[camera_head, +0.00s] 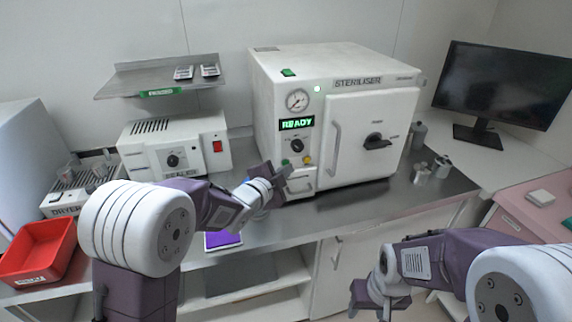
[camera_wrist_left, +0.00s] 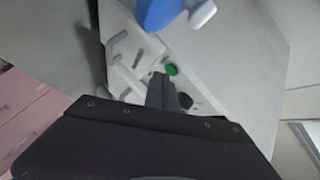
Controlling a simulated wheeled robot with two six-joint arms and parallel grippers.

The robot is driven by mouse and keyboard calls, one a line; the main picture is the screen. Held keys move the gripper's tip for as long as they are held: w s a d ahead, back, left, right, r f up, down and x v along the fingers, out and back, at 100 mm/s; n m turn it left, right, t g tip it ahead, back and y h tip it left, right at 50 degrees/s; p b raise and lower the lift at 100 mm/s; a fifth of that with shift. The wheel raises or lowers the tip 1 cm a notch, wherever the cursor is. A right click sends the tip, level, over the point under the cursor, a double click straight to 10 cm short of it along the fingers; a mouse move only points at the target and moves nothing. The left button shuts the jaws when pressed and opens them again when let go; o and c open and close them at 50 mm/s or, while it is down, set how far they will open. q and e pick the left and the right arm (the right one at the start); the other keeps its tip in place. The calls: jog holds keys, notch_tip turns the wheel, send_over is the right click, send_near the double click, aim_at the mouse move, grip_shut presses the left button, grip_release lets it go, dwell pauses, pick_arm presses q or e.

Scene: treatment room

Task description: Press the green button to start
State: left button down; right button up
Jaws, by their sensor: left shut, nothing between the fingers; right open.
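The white steriliser (camera_head: 350,58) stands on the steel counter with its door shut and its display reading READY. A round green button (camera_head: 285,162) sits low on its front panel, left of a yellow button (camera_head: 307,160). In the left wrist view the green button (camera_wrist_left: 172,70) shows just beyond the fingertips. My left gripper (camera_head: 276,174) is shut and empty, close in front of the panel near the button; I cannot tell whether it touches. Its shut fingers (camera_wrist_left: 160,92) also show in the wrist view. My right gripper (camera_head: 380,300) is open and low, in front of the cabinet.
A sealer (camera_head: 190,135) with a red switch stands left of the steriliser under a wall shelf (camera_head: 130,84). A red tray (camera_head: 38,250) is at far left. Metal canisters (camera_head: 442,167) and a monitor (camera_head: 500,85) are to the right. A blue-and-white part (camera_wrist_left: 160,12) tops the wrist view.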

pick_arm(q)
jog(key=shift+w+a, duration=0.15)
jog(key=shift+w, duration=0.25)
dwell(0.3)
jog(key=shift+s+d+b, duration=0.3)
jog(key=shift+s+b, duration=0.25)
jog(key=shift+s, duration=0.25)
jog(key=s+b, duration=0.1)
jog(key=s+d+b, duration=0.1)
jog(key=s, duration=0.2)
jog(key=shift+s+d+b, duration=0.25)
jog(key=shift+s+b, duration=0.15)
dwell(0.3)
